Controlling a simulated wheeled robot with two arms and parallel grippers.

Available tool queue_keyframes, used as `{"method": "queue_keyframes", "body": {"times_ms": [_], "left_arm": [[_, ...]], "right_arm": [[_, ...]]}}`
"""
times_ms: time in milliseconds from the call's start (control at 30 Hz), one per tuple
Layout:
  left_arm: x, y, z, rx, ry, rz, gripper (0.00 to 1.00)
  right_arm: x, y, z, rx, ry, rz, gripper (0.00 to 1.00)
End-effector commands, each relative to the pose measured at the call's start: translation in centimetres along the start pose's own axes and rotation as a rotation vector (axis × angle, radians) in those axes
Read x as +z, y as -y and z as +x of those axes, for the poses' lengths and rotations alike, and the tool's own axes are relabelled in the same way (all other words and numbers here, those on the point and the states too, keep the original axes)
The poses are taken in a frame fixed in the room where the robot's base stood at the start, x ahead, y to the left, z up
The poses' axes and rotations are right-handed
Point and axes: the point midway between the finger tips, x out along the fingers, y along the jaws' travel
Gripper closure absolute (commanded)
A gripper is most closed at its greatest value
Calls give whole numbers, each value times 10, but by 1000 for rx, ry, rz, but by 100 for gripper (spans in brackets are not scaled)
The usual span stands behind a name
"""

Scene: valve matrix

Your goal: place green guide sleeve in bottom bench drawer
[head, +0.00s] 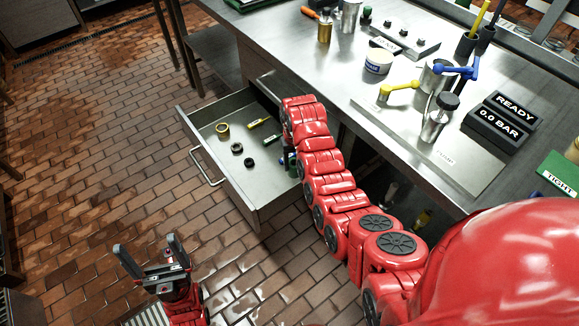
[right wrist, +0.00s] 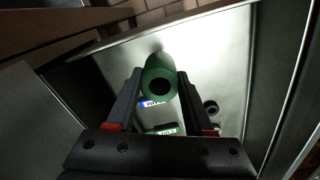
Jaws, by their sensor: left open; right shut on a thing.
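The green guide sleeve (right wrist: 157,70) shows in the right wrist view, its round dark bore facing the camera. My right gripper (right wrist: 159,88) is shut on it, with a finger on each side. The open metal drawer (head: 204,108) sticks out from under the bench in the head view. My right arm reaches over the bench front into it. In the right wrist view the sleeve is over the drawer's inside (right wrist: 215,50); I cannot tell whether it touches the floor. The arm mostly hides my right gripper in the head view.
A brass ring (head: 222,130), black rings (head: 237,148) and a yellow-green labelled piece (head: 258,123) lie in the drawer. The bench top (head: 300,75) holds a tin (head: 378,61), a valve plate (head: 455,165) and a READY display (head: 515,105). The brick floor left of the drawer is clear.

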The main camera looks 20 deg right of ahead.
Motion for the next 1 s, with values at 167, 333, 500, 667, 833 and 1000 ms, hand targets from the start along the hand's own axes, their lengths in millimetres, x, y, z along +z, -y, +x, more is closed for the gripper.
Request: {"method": "queue_keyframes", "body": {"times_ms": [167,333,500,667,833,1000], "left_arm": [[0,0,1,0,0,0,6],[0,0,2,0,0,0,6],[0,0,1,0,0,0,6],[0,0,1,0,0,0,6],[0,0,0,0,0,0,6],[0,0,-2,0,0,0,6]], "right_arm": [[1,0,21,0,2,0,100],[1,0,37,0,3,1,100],[1,0,55,-1,2,0,100],[1,0,59,-1,1,1,100],[1,0,60,-1,1,1,100],[1,0,62,-1,1,1,37]]}}
